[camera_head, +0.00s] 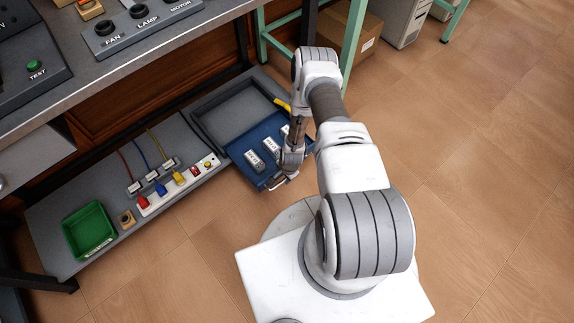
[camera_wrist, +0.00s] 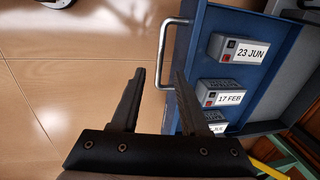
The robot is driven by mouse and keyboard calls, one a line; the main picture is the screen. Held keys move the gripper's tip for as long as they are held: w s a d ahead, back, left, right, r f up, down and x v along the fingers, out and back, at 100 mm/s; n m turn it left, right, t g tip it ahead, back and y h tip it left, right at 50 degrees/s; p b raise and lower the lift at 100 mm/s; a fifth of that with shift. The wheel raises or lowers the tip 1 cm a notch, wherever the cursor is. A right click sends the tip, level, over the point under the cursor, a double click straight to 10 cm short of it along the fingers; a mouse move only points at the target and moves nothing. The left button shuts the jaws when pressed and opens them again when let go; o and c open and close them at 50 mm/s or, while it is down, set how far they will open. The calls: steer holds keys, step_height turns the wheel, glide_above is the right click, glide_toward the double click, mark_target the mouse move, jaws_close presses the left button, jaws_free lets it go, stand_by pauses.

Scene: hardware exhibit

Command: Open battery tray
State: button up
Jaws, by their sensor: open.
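The battery tray (camera_head: 243,147) is blue and juts out from a grey housing (camera_head: 222,104) on the low shelf in the head view. It carries three white-labelled batteries; the wrist view shows one marked 23 JUN (camera_wrist: 238,49) and one marked 17 FEB (camera_wrist: 220,93). A third label is partly hidden by my finger. The tray's metal handle (camera_wrist: 163,48) is on its front wall. My gripper (camera_wrist: 160,73) is open, and the near end of the handle appears between its fingertips. I cannot tell if they touch. In the head view my gripper (camera_head: 288,166) is over the tray's front.
A white strip with coloured plugs (camera_head: 180,182) and a green bin (camera_head: 89,231) lie on the shelf to the left. The workbench (camera_head: 150,50) overhangs behind. A teal table leg (camera_head: 354,45) and a cardboard box (camera_head: 338,35) stand beyond. The floor right is clear.

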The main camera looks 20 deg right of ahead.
step_height(320, 180, up, 12)
steer(key=s+p, duration=0.2)
steer(key=p, duration=0.1)
steer(key=shift+d+r+p, duration=0.15)
steer(key=shift+d+p, duration=0.15)
steer(key=shift+d, duration=0.1)
steer(key=shift+s, duration=0.1)
